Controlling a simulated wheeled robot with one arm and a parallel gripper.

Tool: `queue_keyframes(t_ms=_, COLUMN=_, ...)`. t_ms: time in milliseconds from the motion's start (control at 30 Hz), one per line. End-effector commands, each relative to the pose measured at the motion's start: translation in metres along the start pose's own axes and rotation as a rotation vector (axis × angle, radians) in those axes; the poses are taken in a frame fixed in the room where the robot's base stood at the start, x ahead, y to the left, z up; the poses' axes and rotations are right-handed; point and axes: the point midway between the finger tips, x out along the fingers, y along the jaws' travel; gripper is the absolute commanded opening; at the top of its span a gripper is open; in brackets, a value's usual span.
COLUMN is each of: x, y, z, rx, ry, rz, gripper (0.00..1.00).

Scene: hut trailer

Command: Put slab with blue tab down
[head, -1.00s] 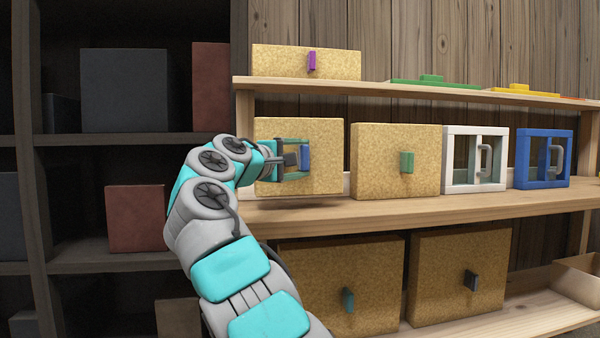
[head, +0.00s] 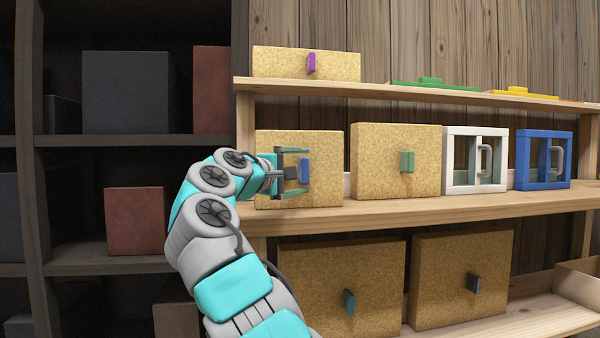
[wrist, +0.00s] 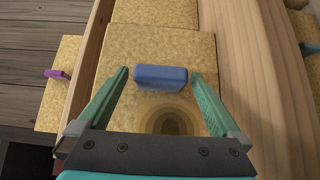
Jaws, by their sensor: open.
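The cork-coloured slab with the blue tab (head: 328,148) stands upright at the left end of the middle shelf (head: 420,207), its lower edge at the shelf board. Its blue tab (head: 304,173) faces me. My gripper (head: 299,171) is in front of the slab with its fingers spread, one above and one below the tab. In the wrist view the blue tab (wrist: 160,77) lies between the two green fingertips, with a gap on each side. The slab's face (wrist: 145,45) fills the middle of that view.
A slab with a green tab (head: 378,145) stands close on the right, then a white frame (head: 450,160) and a blue frame (head: 523,160). The upper shelf holds a purple-tab slab (head: 280,62). Two larger slabs (head: 300,290) (head: 435,300) stand below. A dark shelf unit (head: 140,140) is left.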

Motion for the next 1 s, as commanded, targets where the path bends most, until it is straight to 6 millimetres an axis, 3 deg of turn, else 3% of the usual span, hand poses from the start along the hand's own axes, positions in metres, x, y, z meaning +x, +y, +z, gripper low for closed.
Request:
queue_keyframes(t_ms=267, x=-0.007, y=0.003, z=0.001, rx=0.000, ry=0.000, rz=0.001, gripper=1.00)
queue_keyframes(t_ms=800, x=-0.099, y=0.005, z=0.001, rx=0.000, ry=-0.002, rz=0.003, gripper=1.00)
queue_keyframes(t_ms=1000, x=-0.117, y=0.003, z=0.000, rx=0.000, ry=0.000, rz=0.001, gripper=1.00)
